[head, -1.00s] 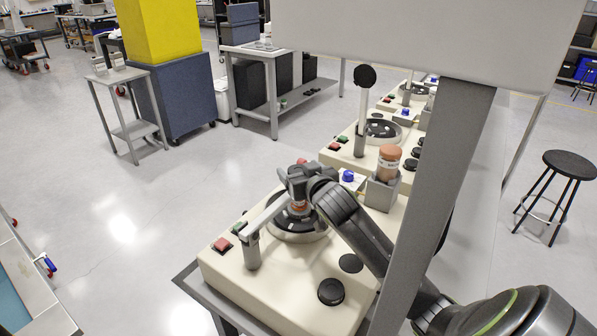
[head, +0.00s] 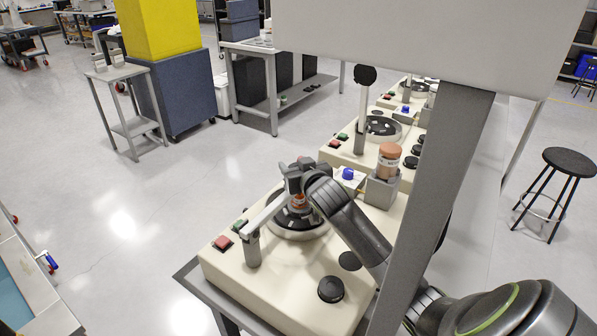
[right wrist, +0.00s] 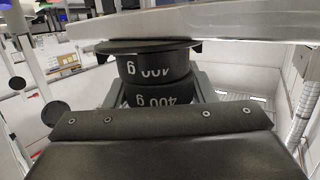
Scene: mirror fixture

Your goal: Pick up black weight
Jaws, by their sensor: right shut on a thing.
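My right gripper (head: 297,184) is above the round dark platter (head: 284,222) of the nearest cream machine, in the head view. In the right wrist view a black weight (right wrist: 155,93) marked "400 g" sits between the grey fingers, with a second black marked piece (right wrist: 152,66) and a wider black disc along it. The gripper is shut on the black weight. My left gripper is not in view.
A grey lever arm (head: 264,214) on a post stands close left of my gripper. Black round pieces (head: 331,289) lie on the machine's front right. An orange-topped jar (head: 388,160) stands in a grey holder to the right. A grey post (head: 430,200) rises in front.

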